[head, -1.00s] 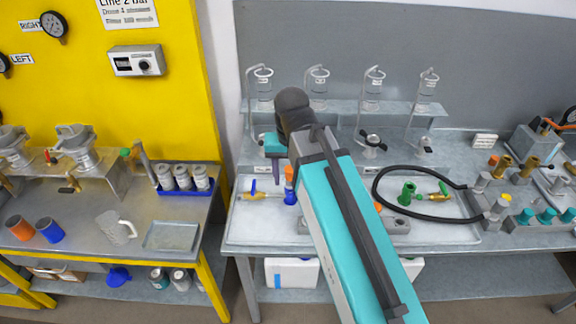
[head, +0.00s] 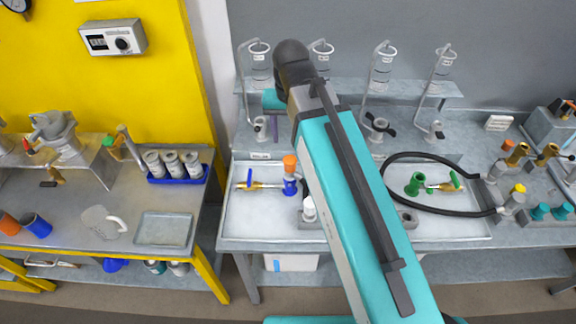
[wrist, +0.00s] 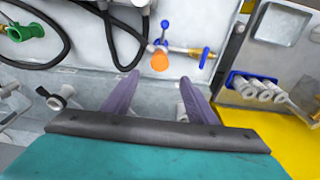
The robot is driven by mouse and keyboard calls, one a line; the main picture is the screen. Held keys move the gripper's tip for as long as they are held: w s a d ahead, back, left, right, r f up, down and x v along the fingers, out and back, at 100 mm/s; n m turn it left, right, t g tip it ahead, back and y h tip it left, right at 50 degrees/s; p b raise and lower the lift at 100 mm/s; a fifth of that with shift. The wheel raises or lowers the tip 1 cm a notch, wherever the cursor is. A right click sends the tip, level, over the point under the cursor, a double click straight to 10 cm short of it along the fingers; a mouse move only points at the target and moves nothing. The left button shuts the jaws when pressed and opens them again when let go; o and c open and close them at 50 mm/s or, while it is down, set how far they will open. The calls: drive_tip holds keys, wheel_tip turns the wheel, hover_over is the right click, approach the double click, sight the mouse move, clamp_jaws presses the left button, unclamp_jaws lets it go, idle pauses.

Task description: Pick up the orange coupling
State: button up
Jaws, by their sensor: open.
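In the wrist view the orange coupling (wrist: 160,62) shows as a round orange end just beyond the fingertips, near the middle of the gap. My gripper (wrist: 159,78) is open and empty, with its two purple fingers apart. In the head view my gripper (head: 275,132) is partly hidden by my arm and appears behind the coupling. I see no contact with the coupling.
A brass valve with a blue handle (head: 251,182) lies left of the coupling. A green fitting (head: 415,184) and black hose (head: 388,186) lie further right. Glass vessels on stands (head: 259,66) line the back.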

hover_over(290, 159)
drive_tip(key=s, duration=0.1)
drive_tip(key=shift+s+f+b, duration=0.15)
drive_tip(key=shift+f+b, duration=0.3)
drive_tip(key=shift+f, duration=1.6)
drive_tip(key=shift+w+f+b, duration=0.15)
drive_tip(key=shift+f+b, duration=0.7)
drive_tip(key=shift+f, duration=0.3)
drive_tip(key=shift+w+f+b, duration=0.15)
drive_tip(key=shift+f+b, duration=0.7)
drive_tip(key=shift+f, duration=0.25)
drive_tip(key=shift+f, duration=0.1)
drive_tip(key=shift+w+f+b, duration=0.15)
drive_tip(key=shift+f+b, duration=0.95)
drive_tip(key=shift+f, duration=0.15)
drive_tip(key=shift+w+f+b, duration=0.15)
drive_tip(key=shift+f+b, duration=0.95)
drive_tip(key=shift+f, duration=0.15)
drive_tip(key=shift+c, duration=0.2)
drive_tip(key=c, duration=1.2)
drive_tip(key=shift+c, duration=0.2)
